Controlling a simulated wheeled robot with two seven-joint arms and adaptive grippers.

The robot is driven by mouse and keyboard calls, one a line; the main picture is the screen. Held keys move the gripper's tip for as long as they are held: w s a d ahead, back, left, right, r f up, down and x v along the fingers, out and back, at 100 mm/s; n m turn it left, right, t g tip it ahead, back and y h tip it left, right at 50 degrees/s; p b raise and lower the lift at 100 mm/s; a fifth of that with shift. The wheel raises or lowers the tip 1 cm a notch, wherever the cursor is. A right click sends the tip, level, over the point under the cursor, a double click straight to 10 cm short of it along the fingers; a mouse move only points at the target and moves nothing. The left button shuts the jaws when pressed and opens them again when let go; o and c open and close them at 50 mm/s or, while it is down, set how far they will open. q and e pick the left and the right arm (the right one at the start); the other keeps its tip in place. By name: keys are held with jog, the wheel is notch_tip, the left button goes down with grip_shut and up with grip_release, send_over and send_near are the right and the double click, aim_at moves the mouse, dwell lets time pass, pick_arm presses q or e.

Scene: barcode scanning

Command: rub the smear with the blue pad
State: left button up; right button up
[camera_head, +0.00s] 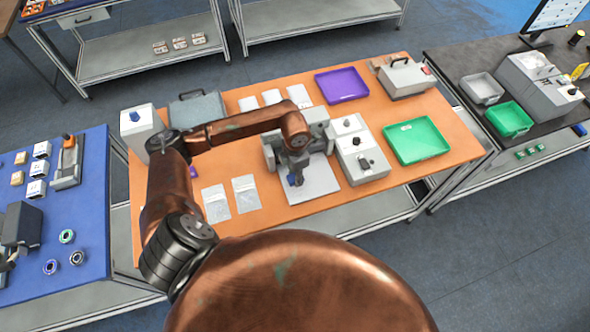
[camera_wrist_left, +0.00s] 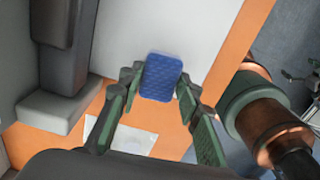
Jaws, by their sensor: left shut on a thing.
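The blue pad (camera_head: 291,180) is in my left gripper (camera_head: 297,176), over the white plate (camera_head: 319,184) in the middle of the orange table. The blue pad (camera_wrist_left: 161,77) also shows in the left wrist view, between the two fingertips of my left gripper (camera_wrist_left: 160,84), which is shut on it. The white plate (camera_wrist_left: 200,28) lies behind the pad there. I cannot tell whether the pad touches the plate. No smear can be made out in either view. My right gripper is not in view.
A grey device (camera_head: 269,152) stands at the plate's back, and a white control box (camera_head: 360,158) to its right. Clear bags (camera_head: 216,204) lie to the left. A green tray (camera_head: 417,140) and a purple tray (camera_head: 341,86) stand farther off. The table's front right is clear.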

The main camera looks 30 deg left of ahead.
pick_arm(q)
jog(key=shift+r+p, duration=0.3)
jog(key=shift+r, duration=0.55)
jog(key=shift+s+r+p, duration=0.1)
jog(key=shift+r+p, duration=0.3)
jog(key=shift+r, duration=0.4)
jog(key=shift+r+p, duration=0.3)
jog(key=shift+r, duration=0.7)
